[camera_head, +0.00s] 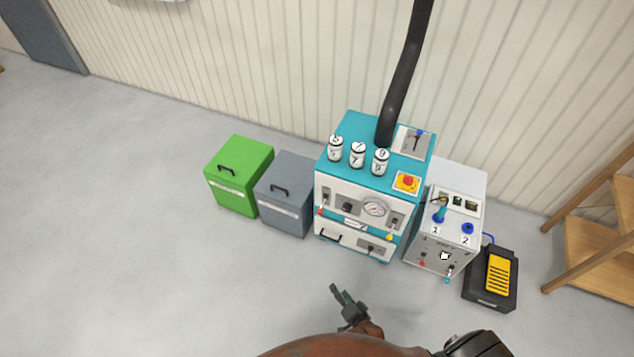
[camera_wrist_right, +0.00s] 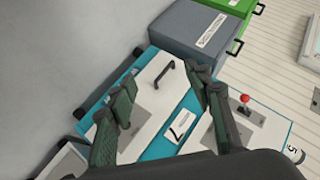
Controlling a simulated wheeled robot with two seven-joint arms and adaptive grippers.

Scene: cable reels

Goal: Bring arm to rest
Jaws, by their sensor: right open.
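My right gripper (camera_head: 345,299) is low in the head view, in front of the teal machine and apart from it. In the right wrist view, its two dark fingers (camera_wrist_right: 165,90) are spread with nothing between them. Behind them are the teal and white front of the machine (camera_wrist_right: 150,130), a dark drawer handle (camera_wrist_right: 165,73) and a red-tipped lever (camera_wrist_right: 244,99). My left gripper shows in neither view.
The teal machine (camera_head: 335,188) carries several numbered white canisters (camera_head: 358,155) and a black hose (camera_head: 403,75). Left of it stand a grey box (camera_head: 287,200) and a green box (camera_head: 240,180). Right are a white control unit (camera_head: 440,262), a yellow pedal (camera_head: 501,273) and wooden shelves (camera_head: 595,245). The left floor is clear.

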